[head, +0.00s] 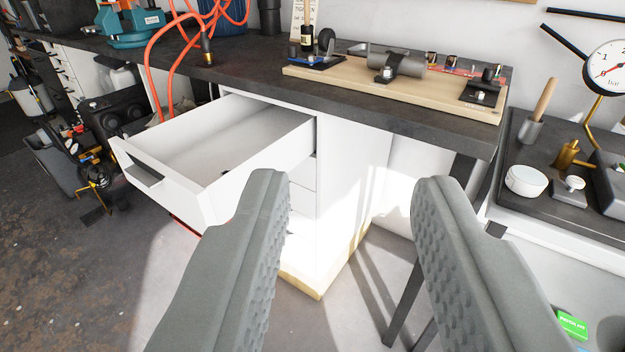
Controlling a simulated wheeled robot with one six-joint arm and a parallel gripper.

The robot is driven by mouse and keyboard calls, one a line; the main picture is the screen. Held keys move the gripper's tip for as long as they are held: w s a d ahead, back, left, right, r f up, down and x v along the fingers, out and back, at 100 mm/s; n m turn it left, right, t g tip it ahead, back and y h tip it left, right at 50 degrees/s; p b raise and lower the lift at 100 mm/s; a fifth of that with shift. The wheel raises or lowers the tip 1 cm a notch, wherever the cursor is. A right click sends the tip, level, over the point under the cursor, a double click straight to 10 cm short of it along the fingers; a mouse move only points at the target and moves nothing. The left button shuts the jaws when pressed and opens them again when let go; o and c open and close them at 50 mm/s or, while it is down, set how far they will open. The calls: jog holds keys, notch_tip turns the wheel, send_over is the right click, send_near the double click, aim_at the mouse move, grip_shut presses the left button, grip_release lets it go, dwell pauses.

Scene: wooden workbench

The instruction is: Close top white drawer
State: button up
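The top white drawer (190,192) stands pulled far out of the white cabinet (345,190) under the dark workbench. Its front panel faces the lower left and carries a dark handle (143,175). The inside looks mostly empty, with a small dark spot near its front right part. My gripper (345,185) is open, with its two grey ridged fingers wide apart and nothing between them. The left finger overlaps the lower right corner of the drawer in the picture; I cannot tell how far apart they are in depth. Lower drawer fronts are partly hidden behind that finger.
The dark benchtop (265,95) bears a wooden board (340,85) with metal parts, a teal vise (133,25) and an orange hose (165,50). A lower bench with tools (525,180) stands right. Black equipment (115,115) stands left. The floor at lower left is clear.

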grip_shut()
jog(key=w+a+f+n+g+y, duration=0.1)
jog(key=w+a+f+n+g, duration=0.4)
jog(key=w+a, duration=0.5)
jog(key=w+a+f+n+g+y, duration=0.1)
jog(key=w+a+f+n+g, duration=0.2)
jog(key=w+a+f, duration=0.65)
jog(key=n+g, duration=0.2)
jog(key=n, duration=0.1)
send_near(171, 205)
jog(key=shift+h, duration=0.4)
jog(key=shift+a+x, duration=0.15)
jog(key=shift+x, duration=0.95)
jog(key=shift+a+x, duration=0.15)
jog(key=shift+x, duration=0.95)
